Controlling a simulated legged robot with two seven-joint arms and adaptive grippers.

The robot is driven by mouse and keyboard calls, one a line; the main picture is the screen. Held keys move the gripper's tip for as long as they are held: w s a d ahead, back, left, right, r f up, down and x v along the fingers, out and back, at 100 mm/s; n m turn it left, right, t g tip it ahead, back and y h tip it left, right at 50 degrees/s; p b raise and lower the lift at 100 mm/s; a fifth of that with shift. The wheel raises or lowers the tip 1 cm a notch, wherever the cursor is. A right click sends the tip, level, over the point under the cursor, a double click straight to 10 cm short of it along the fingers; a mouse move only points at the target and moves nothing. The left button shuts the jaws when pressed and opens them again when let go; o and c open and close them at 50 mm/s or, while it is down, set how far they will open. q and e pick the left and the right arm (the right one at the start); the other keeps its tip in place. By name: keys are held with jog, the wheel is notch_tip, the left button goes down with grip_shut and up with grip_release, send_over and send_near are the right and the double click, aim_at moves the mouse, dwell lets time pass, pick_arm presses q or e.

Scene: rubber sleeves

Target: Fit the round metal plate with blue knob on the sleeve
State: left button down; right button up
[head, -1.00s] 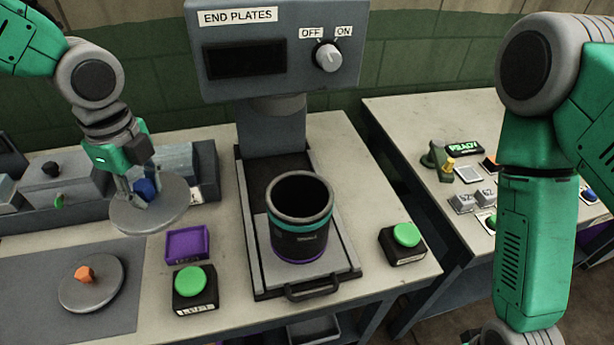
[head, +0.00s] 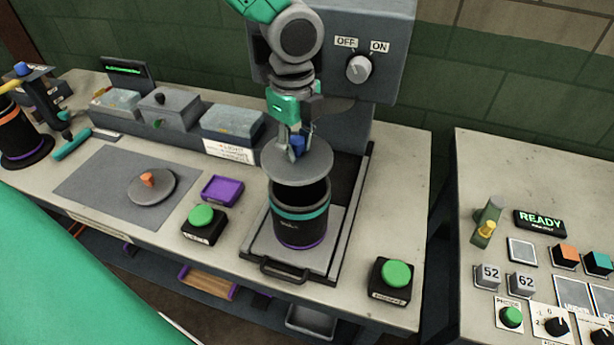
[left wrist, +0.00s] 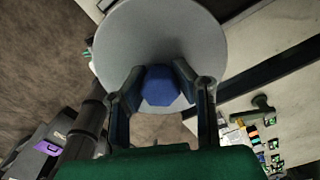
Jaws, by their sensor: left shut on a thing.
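My left gripper (head: 296,143) is shut on the blue knob (head: 298,146) of the round metal plate (head: 297,166). The left wrist view also shows the blue knob (left wrist: 159,86) between the two fingers and the grey plate (left wrist: 165,35) beyond it. The black sleeve (head: 300,219), with a teal band and a purple base ring, stands upright on the press tray (head: 321,242). The plate is over the sleeve's open top and hides part of it; a dark gap shows below the plate. My right gripper is not in view.
A second round plate with an orange knob (head: 148,181) lies on a grey mat (head: 100,186). A purple tray (head: 222,190) and green buttons (head: 201,215) (head: 397,274) flank the sleeve. The press column and its control box (head: 390,50) stand close behind.

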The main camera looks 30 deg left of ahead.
aim_at(297, 139)
pick_arm(q)
jog(key=f, duration=0.1)
jog(key=d+f, duration=0.1)
jog(key=f, duration=0.1)
jog(key=shift+w+d, duration=0.15)
jog(key=f, duration=0.1)
jog(key=a+f, duration=0.1)
jog(key=f, duration=0.2)
jog(key=shift+a, duration=0.25)
jog(key=c, duration=1.3)
grip_release()
jog(key=shift+d, duration=0.25)
jog(key=shift+d+r, duration=0.15)
jog(key=shift+r, duration=0.5)
notch_tip(297, 139, up, 10)
jog(key=shift+r, duration=0.5)
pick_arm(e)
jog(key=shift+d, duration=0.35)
pick_arm(q)
jog(key=shift+a+f, duration=0.1)
jog(key=shift+a, duration=0.2)
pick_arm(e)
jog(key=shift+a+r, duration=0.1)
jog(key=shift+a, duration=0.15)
